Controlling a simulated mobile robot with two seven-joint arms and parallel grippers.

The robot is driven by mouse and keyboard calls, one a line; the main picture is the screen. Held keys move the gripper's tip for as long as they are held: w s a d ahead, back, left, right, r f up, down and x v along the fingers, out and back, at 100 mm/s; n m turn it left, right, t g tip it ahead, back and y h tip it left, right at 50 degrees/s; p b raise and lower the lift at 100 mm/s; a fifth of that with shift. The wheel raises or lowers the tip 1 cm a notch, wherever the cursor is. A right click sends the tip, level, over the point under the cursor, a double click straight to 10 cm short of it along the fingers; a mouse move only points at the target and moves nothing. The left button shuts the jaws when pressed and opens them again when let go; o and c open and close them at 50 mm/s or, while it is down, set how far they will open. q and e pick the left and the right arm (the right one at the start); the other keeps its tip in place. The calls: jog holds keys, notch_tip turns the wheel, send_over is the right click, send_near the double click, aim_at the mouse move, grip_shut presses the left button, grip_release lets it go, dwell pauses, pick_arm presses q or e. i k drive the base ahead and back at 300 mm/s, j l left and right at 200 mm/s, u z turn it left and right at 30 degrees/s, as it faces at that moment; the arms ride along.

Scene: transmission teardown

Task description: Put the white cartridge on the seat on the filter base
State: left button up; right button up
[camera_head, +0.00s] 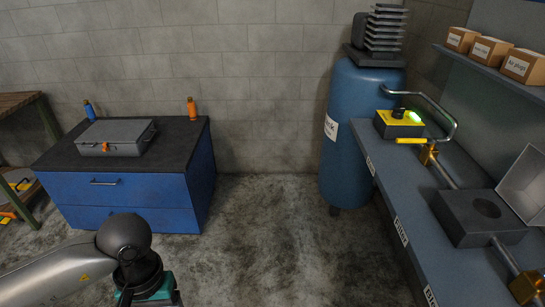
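I see no white cartridge in this view. A dark grey block (468,222) with a round recess in its top sits on the right-hand bench; I cannot tell whether it is the filter base. A pale, see-through box or cover (526,186) stands tilted at its right. My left arm comes in from the lower left, and its wrist and part of my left gripper (150,292) show at the bottom edge. The fingertips are cut off, so its opening is hidden. It is over the floor, far from the block. My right gripper is not in view.
The grey bench (405,190) carries a yellow-topped box (392,122) with a green light, and brass-fitted piping. Small cartons (490,52) stand on the shelf above. A blue tank (355,135) stands behind. A blue cabinet (125,190) holds a grey case (116,137). The middle floor is clear.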

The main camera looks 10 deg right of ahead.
aim_at(486, 208)
jog(key=i, duration=1.25)
jog(key=i+z, duration=0.15)
jog(key=i, duration=0.35)
jog(key=i+j+z, duration=0.2)
jog(key=i, duration=0.3)
jog(key=z, duration=2.9)
